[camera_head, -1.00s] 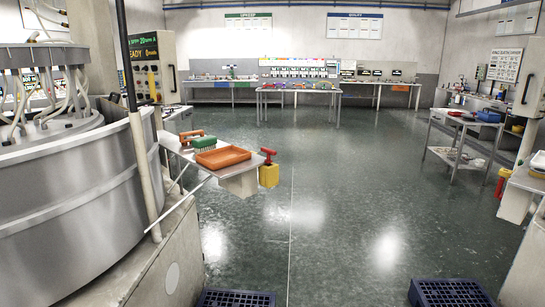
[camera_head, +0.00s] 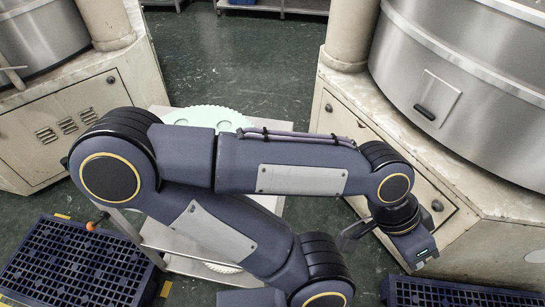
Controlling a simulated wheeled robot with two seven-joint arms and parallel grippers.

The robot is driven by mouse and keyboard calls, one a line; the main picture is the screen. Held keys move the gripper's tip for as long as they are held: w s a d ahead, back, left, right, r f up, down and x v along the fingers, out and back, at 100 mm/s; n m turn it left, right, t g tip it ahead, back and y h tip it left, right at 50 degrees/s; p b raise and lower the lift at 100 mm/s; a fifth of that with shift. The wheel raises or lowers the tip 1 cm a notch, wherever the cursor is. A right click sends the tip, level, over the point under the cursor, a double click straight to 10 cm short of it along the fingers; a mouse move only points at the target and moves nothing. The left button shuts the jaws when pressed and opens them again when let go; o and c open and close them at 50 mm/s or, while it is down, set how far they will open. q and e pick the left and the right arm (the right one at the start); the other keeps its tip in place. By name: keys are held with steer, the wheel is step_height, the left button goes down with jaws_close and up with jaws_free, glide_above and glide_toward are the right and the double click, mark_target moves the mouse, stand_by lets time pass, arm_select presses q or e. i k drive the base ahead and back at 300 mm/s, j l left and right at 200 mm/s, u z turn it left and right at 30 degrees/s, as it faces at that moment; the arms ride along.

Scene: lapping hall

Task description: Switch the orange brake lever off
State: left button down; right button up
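A small orange knob (camera_head: 91,226) on a short stalk shows at the left side of a pale metal trolley (camera_head: 155,235); it looks like the orange brake lever. Whether it is set on or off I cannot tell. My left arm, as far as I can tell, crosses the picture with its elbow at the left and hides much of the trolley. Its gripper (camera_head: 412,248) hangs at the right, well away from the orange knob. Its fingers are not clear enough to tell open from shut. My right gripper is not in view.
A pale green disc (camera_head: 207,117) lies on the trolley top. Lapping machines with beige cabinets stand at left (camera_head: 66,130) and right (camera_head: 470,215). Dark blue grated platforms lie on the floor at lower left (camera_head: 75,265) and lower right (camera_head: 455,295). Green floor (camera_head: 225,65) is open beyond.

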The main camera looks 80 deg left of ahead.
mark_target(91, 226)
steer(key=u, duration=4.65)
steer(key=i+j, duration=0.1)
steer(key=j, duration=0.35)
steer(key=i+j, duration=0.15)
steer(key=j, duration=0.3)
steer(key=i+j, duration=0.1)
steer(key=j, duration=0.3)
steer(key=i+j, duration=0.1)
steer(key=j, duration=0.35)
steer(key=u, duration=0.05)
